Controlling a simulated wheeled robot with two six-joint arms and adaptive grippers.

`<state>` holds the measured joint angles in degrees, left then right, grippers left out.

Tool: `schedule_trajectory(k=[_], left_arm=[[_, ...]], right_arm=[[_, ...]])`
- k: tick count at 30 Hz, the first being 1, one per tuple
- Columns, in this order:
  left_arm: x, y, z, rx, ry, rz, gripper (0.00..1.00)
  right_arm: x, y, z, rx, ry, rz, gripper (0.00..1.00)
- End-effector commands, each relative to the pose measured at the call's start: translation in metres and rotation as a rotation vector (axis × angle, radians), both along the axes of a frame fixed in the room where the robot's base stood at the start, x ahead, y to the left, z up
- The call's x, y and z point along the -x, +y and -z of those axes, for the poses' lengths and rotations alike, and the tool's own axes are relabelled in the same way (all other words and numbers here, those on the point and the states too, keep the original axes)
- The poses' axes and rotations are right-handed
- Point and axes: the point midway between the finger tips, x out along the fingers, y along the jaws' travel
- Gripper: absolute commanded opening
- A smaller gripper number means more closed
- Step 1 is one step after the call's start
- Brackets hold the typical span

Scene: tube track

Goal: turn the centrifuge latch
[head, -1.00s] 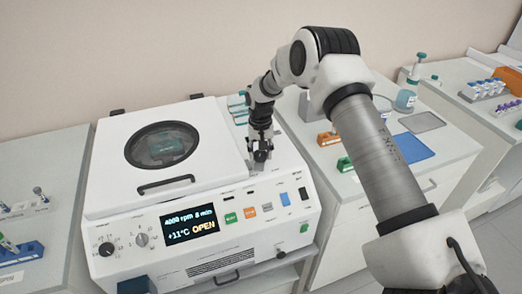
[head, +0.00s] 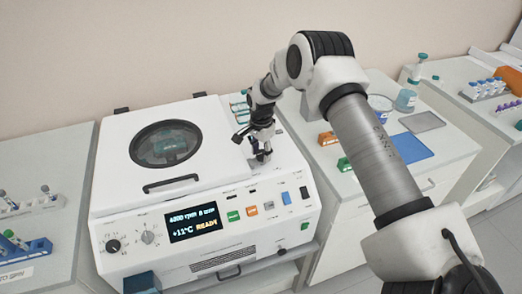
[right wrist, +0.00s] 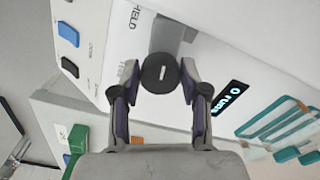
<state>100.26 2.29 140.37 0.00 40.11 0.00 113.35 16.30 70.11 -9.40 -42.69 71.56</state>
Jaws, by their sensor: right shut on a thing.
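The white centrifuge (head: 255,185) stands on the left bench with its lid (head: 115,165) down. The lid has a round dark window and a black handle (head: 171,183). My right gripper (head: 260,155) points down at the top panel right of the lid. In the right wrist view, the latch is a round black knob (right wrist: 160,73) with a short white mark. My right gripper (right wrist: 160,78) is shut on this knob, a finger on each side. In the head view the knob is mostly hidden by the fingers. My left gripper is out of view.
Tube racks (head: 35,207) stand on the bench at the left. The right bench holds a blue mat (head: 410,147), a grey tray (head: 422,121), a bottle (head: 406,99) and small racks. Teal-edged items (head: 240,108) stand behind the gripper.

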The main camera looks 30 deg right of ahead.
Motion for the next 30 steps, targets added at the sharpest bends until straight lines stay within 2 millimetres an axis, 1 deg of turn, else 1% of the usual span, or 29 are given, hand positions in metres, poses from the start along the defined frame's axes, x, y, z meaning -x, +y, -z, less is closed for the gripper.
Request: schedule_trajectory(k=[6,12,27,28,29,30], left_arm=[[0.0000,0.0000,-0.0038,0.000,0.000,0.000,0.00],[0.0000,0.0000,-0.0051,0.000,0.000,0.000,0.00],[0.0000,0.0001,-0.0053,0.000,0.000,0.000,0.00],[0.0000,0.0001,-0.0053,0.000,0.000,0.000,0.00],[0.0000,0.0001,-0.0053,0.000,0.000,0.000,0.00],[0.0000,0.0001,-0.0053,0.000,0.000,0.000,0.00]], right_arm=[[0.0018,-0.0007,0.0026,0.001,0.006,0.125,0.10],[0.0020,-0.0008,0.0033,0.001,0.006,0.188,0.10],[0.0026,-0.0008,0.0039,0.000,0.008,0.209,0.10],[0.0026,-0.0008,0.0039,0.000,0.008,0.209,0.52],[0.0026,-0.0008,0.0038,0.000,0.008,0.209,0.62],[0.0023,-0.0007,0.0035,0.000,0.008,0.209,0.70]])
